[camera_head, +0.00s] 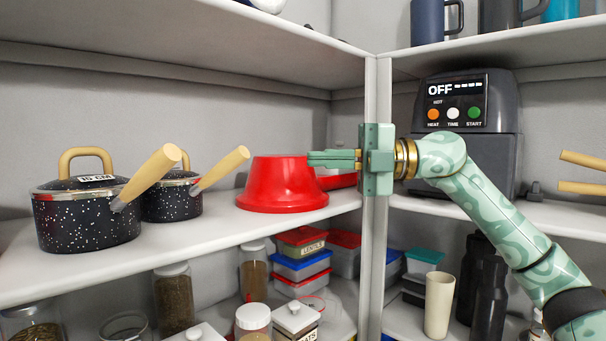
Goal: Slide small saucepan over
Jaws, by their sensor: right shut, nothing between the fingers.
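Two black speckled saucepans with wooden handles stand on the left shelf. The larger one (88,222) is in front at the far left, with a label reading "15 CM" on its lid. The small saucepan (172,203) is behind and right of it, partly hidden by the larger pan's handle. Its own handle (222,168) points up and right toward a red bowl. My right gripper (312,159) points left and is shut and empty, its fingertips at the red bowl's upper right edge; I cannot tell if they touch. It is well right of the small saucepan. My left gripper is not in view.
The upturned red bowl (283,190) stands between the small saucepan and my right gripper. A red container (338,181) sits behind the gripper. A vertical post (377,250) divides the shelves. A dark appliance (457,130) stands at right. Jars and boxes fill the shelf below.

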